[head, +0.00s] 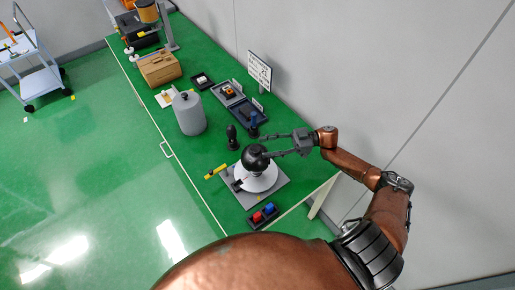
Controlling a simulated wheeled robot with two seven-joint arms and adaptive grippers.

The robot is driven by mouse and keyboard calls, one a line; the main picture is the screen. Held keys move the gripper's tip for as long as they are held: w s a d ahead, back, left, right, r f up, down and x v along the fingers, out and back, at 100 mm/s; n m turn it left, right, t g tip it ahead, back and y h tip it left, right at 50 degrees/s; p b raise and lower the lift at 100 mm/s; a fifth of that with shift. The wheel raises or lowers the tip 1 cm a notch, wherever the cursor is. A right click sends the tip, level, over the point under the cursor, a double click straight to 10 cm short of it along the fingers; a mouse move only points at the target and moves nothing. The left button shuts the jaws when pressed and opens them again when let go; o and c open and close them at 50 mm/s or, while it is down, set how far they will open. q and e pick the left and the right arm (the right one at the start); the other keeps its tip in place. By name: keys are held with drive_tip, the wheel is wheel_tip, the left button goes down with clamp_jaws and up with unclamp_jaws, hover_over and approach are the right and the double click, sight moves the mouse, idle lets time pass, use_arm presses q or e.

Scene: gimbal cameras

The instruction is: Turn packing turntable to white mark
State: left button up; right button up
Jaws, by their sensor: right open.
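The packing turntable is a white disc (259,183) on a grey square base plate (281,189), near the close end of the green bench. A round black object (254,158) sits on top of the disc. My right gripper (266,146) reaches in from the right. Its two fingers are spread, one close beside or over the black object and one farther back. Whether a finger touches it I cannot tell. A small dark part (237,185) is at the disc's left edge. I cannot make out a white mark. My left gripper is not in view.
A black tray with red and blue blocks (264,214) lies in front of the plate. A yellow tool (215,172) lies left. A black upright object (232,136), grey canister (189,114), dark trays (247,115) and wooden box (160,68) stand farther back. A wall runs along the right.

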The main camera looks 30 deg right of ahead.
drive_tip(key=v, duration=0.7)
drive_tip(key=shift+s+a, duration=0.1)
idle(0.4)
